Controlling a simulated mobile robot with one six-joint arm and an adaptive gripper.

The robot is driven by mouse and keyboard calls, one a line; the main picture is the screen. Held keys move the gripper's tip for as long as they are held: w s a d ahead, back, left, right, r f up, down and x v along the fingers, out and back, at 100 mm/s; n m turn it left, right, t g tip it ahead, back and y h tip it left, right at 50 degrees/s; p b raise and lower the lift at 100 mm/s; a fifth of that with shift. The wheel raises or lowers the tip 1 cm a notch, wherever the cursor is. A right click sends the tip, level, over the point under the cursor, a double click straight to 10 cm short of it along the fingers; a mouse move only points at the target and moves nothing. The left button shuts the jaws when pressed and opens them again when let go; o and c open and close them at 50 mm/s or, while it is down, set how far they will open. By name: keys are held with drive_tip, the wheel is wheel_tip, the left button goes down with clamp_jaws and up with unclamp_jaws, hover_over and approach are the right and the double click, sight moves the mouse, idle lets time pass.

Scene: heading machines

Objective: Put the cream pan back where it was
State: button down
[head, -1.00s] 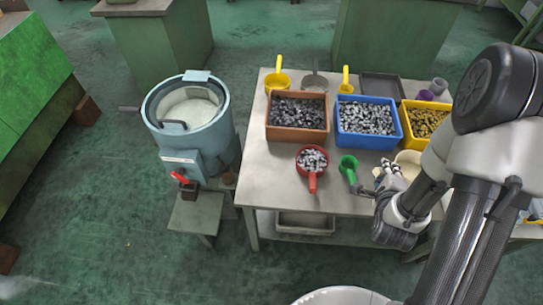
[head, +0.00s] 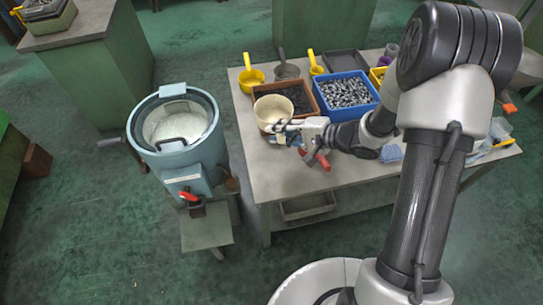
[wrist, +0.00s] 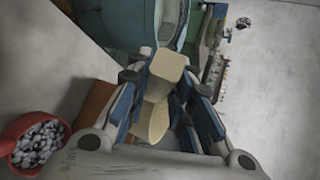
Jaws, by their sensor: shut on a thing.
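The cream pan (head: 270,108) is in my gripper (head: 284,130), in front of the brown crate and near the table's left side. My gripper is shut on it, and the pan appears raised above the table. In the wrist view, the cream pan (wrist: 168,65) shows between the jaws of my gripper (wrist: 160,95); most of it is hidden or cut off. The red pan (head: 321,161) is partly hidden by my gripper. In the wrist view the red pan (wrist: 42,148), full of grey pieces, lies at lower left.
A brown crate (head: 316,108) and a blue crate (head: 373,92) of metal pieces stand on the table (head: 275,182). Yellow scoops (head: 250,77) and a grey scoop (head: 286,70) stand behind them. A blue-grey drum machine (head: 185,155) stands left, across a floor gap.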

drive_tip(key=shift+s+n+g, duration=0.2)
drive_tip(key=shift+n+g, duration=0.1)
drive_tip(key=shift+s+f, duration=0.2)
drive_tip(key=shift+f, duration=0.15)
wheel_tip(320, 180, down, 20)
drive_tip(key=b, duration=0.7)
drive_tip(key=shift+r+b, duration=0.15)
drive_tip(key=shift+b, duration=0.25)
drive_tip(key=shift+r, duration=0.1)
drive_tip(key=c, duration=1.4)
unclamp_jaws()
drive_tip(key=shift+c, duration=0.2)
